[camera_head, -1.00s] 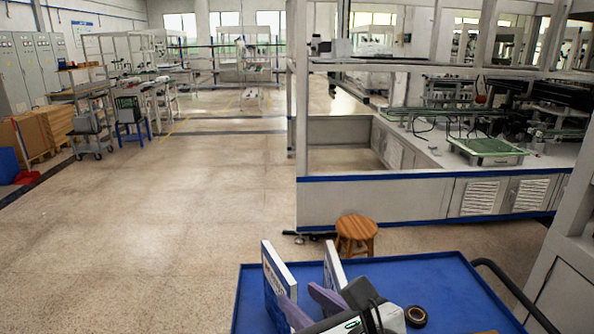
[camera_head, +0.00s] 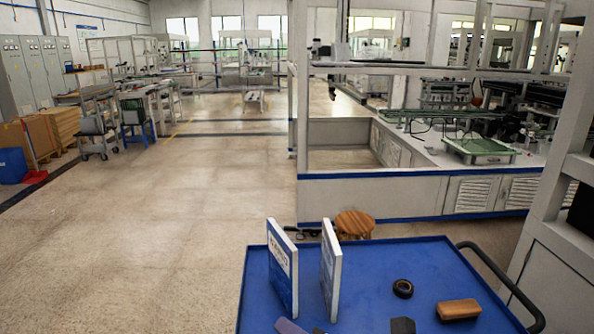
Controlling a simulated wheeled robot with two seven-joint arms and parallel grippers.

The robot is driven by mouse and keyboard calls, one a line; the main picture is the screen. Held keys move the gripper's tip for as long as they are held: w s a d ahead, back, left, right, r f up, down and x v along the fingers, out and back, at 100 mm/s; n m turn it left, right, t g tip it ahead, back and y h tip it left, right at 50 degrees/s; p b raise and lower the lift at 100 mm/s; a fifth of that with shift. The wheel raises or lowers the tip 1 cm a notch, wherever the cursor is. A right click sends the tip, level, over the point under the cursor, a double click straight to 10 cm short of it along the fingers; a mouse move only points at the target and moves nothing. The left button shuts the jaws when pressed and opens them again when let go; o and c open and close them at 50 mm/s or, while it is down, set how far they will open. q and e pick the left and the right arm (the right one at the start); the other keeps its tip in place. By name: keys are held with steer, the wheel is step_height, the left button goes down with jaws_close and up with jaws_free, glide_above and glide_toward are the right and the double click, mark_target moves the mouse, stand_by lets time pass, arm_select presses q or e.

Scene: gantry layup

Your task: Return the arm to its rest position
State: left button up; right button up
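My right gripper (camera_head: 290,326) shows only as a purplish fingertip and a few dark parts at the bottom edge of the head view. The rest of it is cut off, so its opening is hidden. It is low over the near side of the blue cart top (camera_head: 390,262), close to two upright white-and-blue book-like panels. The left panel (camera_head: 282,268) and the right panel (camera_head: 330,268) stand apart, slightly tilted. No object shows in the gripper. My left gripper is not in view.
A black roll (camera_head: 403,288) and a brown block (camera_head: 458,309) lie on the cart's right half. The cart has a dark handle (camera_head: 505,287) at right. A wooden stool (camera_head: 355,223) stands behind it, before a white workbench (camera_head: 400,197). Open floor (camera_head: 150,230) lies left.

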steer(key=s+d+f+m+g+h, duration=0.1)
steer(key=s+d+f+m, duration=0.15)
steer(key=f+m, duration=0.55)
steer(key=s+d+f+m, duration=0.2)
steer(key=d+f+m, duration=0.2)
steer(key=f+m, duration=0.4)
steer(key=s+d+f+m+g+h, duration=0.1)
steer(key=s+d+f+m+h, duration=0.2)
steer(key=s+d+f+m, duration=0.7)
steer(key=s+f+m, duration=0.2)
steer(key=s+f, duration=0.1)
steer(key=shift+s+f+m, duration=0.3)
steer(key=shift+s+f, duration=0.05)
steer(key=shift+f, duration=0.05)
steer(key=shift+d, duration=0.2)
